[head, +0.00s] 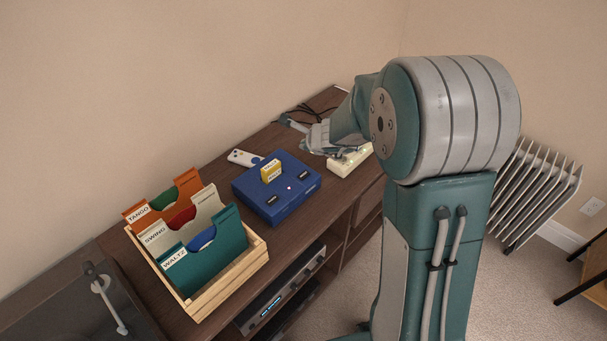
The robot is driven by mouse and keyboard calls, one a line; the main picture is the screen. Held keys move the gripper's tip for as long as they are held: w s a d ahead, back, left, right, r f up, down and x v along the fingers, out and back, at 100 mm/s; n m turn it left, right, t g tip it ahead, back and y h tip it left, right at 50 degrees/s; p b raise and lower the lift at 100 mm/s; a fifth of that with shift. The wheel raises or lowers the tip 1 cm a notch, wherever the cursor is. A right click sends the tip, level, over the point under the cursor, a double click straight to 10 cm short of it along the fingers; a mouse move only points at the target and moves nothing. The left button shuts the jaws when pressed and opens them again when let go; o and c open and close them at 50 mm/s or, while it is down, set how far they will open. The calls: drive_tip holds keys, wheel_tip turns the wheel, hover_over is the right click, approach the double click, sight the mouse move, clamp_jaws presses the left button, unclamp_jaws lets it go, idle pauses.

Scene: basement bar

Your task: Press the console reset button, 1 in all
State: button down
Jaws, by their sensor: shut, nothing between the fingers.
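The blue console (276,189) sits on the dark wooden cabinet top, with a yellow labelled cartridge (271,172) standing upright in it. Two dark buttons show on its top, a left one (272,200) and a right one (301,181), with a small light between them. Their labels are too small to read, so I cannot tell which is reset. My gripper (313,142) is shut and empty, beyond the console to the upper right, beside the white power strip. It appears apart from the console. My arm hides part of the gripper.
A white controller (245,157) lies behind the console. The white power strip (350,159) with green lights and dark cables (300,113) lie to the right. A wooden crate (190,303) of labelled record sleeves stands at left. A radiator (535,190) stands on the floor.

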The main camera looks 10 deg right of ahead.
sight(301, 171)
drive_tip(key=shift+f, duration=4.4)
drive_tip(key=shift+f, duration=0.1)
drive_tip(key=shift+f, duration=0.2)
drive_tip(key=shift+f, duration=0.4)
drive_tip(key=shift+r, duration=0.15)
drive_tip(key=shift+s+r, duration=0.1)
drive_tip(key=shift+r, duration=0.55)
drive_tip(key=shift+r, duration=2.5)
